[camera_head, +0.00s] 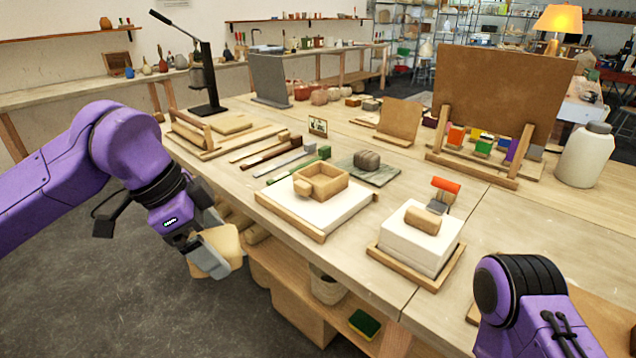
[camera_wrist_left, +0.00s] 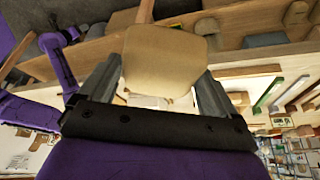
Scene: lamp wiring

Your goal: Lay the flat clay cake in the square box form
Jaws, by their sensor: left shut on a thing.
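My left gripper (camera_head: 203,260) is shut on a flat tan clay cake (camera_head: 226,248), held off the front edge of the table, at the left. In the left wrist view the cake (camera_wrist_left: 160,60) sits between the two fingers of the gripper (camera_wrist_left: 160,88). The square box form (camera_head: 334,187) is a wooden frame with a small handle block, on a white slab on a wooden board, to the right of the cake and apart from it. Its inside shows no cake. My right arm is at the lower right; its gripper is out of view.
A white block with a clay roll (camera_head: 423,219) stands on a board right of the form. Tools (camera_head: 290,160) and a grey slab with a dark lump (camera_head: 368,165) lie behind it. A lower shelf (camera_head: 290,270) is under the table.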

